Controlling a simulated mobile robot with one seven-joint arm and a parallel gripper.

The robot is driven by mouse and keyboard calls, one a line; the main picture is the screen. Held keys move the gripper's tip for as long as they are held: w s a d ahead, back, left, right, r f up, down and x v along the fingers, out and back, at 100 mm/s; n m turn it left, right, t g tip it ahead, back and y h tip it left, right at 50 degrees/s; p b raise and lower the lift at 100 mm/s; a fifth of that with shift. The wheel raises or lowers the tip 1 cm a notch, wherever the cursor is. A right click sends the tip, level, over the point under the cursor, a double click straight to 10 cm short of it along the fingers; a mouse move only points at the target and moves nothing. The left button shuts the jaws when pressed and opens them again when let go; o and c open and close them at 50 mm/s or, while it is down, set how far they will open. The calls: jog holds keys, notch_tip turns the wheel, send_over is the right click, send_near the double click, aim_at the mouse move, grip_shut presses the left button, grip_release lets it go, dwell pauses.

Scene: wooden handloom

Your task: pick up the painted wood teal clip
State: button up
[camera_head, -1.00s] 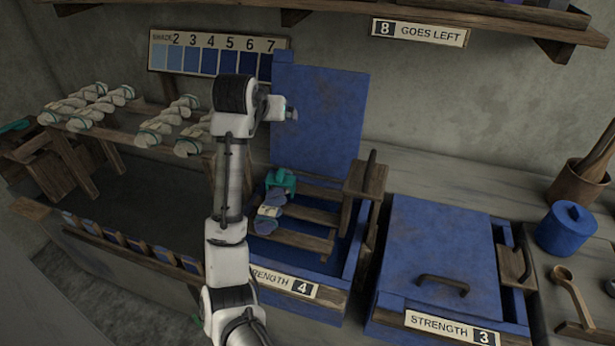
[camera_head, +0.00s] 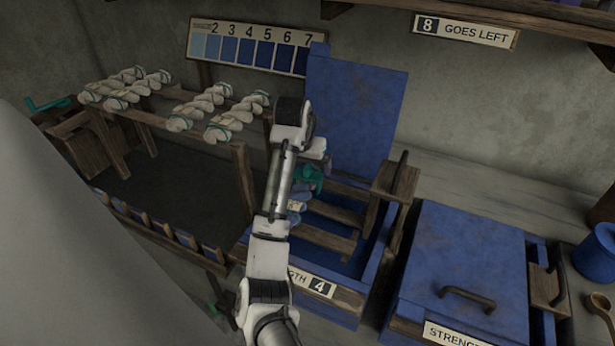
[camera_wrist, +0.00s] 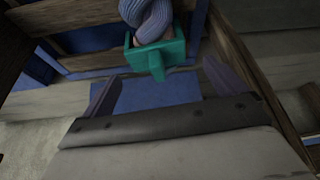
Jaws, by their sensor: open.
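The teal clip (camera_head: 309,177) sits at the open blue vat marked strength 4 (camera_head: 372,262), partly behind my arm in the head view. In the wrist view the teal clip (camera_wrist: 157,58) is around or against the end of a grey-blue twisted skein (camera_wrist: 147,18); I cannot tell how firmly it grips. My gripper (camera_wrist: 163,88) is open, its two fingers apart and nothing between them. The clip lies just beyond the fingertips, roughly centred between them.
The vat's lid (camera_head: 357,105) stands upright behind the clip. Wooden slats (camera_head: 325,238) cross the vat beside it. A closed vat (camera_head: 468,258) is to the right. Another teal piece (camera_head: 45,104) lies at far left.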

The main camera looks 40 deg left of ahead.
aim_at(307, 167)
jog(key=shift+p+x, duration=0.6)
jog(key=shift+x, duration=1.8)
jog(key=shift+d, duration=0.2)
jog(key=c, duration=1.1)
jog(key=shift+r, duration=0.1)
